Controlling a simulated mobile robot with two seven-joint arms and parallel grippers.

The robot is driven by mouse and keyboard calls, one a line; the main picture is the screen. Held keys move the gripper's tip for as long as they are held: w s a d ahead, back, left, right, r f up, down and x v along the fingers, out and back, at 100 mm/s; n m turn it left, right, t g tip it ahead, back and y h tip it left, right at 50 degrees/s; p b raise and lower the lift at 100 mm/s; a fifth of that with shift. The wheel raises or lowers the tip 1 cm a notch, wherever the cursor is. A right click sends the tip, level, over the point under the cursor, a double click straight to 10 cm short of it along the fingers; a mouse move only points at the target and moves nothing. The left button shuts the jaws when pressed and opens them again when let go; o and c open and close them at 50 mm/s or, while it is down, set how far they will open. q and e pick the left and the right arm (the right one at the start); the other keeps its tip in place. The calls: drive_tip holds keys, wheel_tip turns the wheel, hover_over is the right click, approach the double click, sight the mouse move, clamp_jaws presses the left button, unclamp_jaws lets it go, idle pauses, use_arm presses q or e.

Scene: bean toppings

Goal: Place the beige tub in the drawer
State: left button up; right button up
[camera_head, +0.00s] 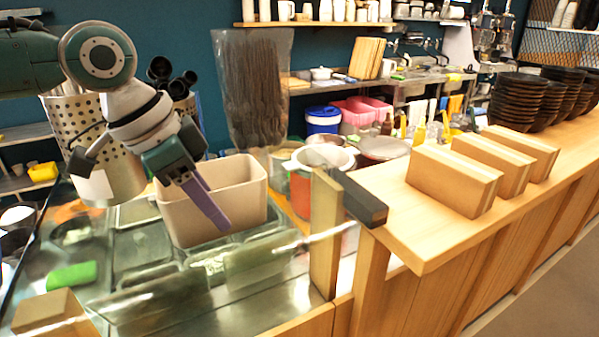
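The beige tub (255,205) is an open, empty-looking rectangular container left of centre, above the glass and metal counter. My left gripper (207,203) reaches down to it from the upper left. One purple-grey finger crosses in front of the tub's near wall. The other finger is not clearly visible, so I cannot tell whether the gripper is shut on the wall. The tub's underside is hidden, and I cannot tell whether it rests on anything. No opened drawer can be made out for certain; reflective metal compartments (146,246) lie beside the tub. My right gripper is out of view.
A wooden counter (425,250) with several wooden blocks (452,180) and stacked dark bowls (517,103) runs along the right. Perforated metal bins (125,178) stand behind my arm. A green item (72,276) and a wooden block (48,311) lie at lower left.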

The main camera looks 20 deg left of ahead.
use_arm(q)
drive_tip(key=shift+x, duration=1.15)
clamp_jaws()
idle(0.5)
